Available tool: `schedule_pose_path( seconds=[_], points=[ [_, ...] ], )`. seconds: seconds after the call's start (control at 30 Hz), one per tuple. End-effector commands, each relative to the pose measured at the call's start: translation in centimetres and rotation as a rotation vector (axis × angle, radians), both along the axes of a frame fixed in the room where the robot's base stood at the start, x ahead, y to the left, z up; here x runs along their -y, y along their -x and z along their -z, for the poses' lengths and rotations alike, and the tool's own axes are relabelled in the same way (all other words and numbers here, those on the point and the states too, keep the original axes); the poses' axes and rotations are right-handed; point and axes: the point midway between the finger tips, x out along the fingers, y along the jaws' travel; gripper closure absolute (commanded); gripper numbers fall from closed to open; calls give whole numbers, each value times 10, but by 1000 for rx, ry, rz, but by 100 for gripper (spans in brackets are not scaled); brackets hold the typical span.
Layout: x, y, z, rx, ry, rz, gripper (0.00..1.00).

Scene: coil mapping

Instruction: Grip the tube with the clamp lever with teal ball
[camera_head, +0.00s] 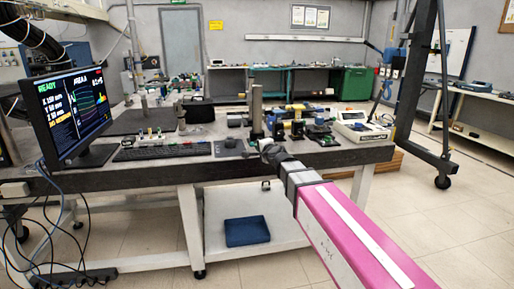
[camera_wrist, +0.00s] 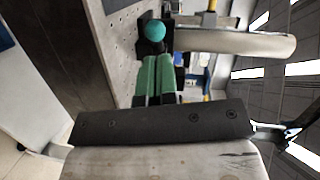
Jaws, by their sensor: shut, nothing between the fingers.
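A teal ball (camera_wrist: 155,29) shows in the wrist view, on a black clamp part (camera_wrist: 150,46); the lever itself is hard to make out. A pale tube (camera_wrist: 235,42) extends to the right from beside it. In the head view the likely same tube stands upright (camera_head: 257,104) on the table. My gripper (camera_wrist: 158,58) has its green fingers together with nothing between them. The fingertips point at the clamp just below the ball; I cannot tell if they touch it. In the head view my gripper (camera_head: 268,148) is at the table's front edge, before the tube.
The table (camera_head: 150,165) carries a monitor (camera_head: 68,113) and keyboard (camera_head: 161,152) on the left. Small optical mounts (camera_head: 296,128) and a white instrument (camera_head: 361,127) stand right of the tube. A blue item (camera_head: 247,231) lies on the lower shelf.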

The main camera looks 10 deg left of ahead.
Motion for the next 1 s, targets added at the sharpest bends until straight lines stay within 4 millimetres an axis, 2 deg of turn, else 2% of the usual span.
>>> schedule_pose_path(
  seconds=[0.03, 0.3, 0.5, 0.7, 1.0],
  points=[
    [8, 9, -2, 0, 0, 1, 100],
    [24, 65, -10, 1, 1, 0, 100],
    [31, 90, -14, 0, 0, 1, 100],
    [33, 99, -15, 0, 0, 1, 100],
    [33, 99, -15, 0, 0, 1, 100]
  ],
)
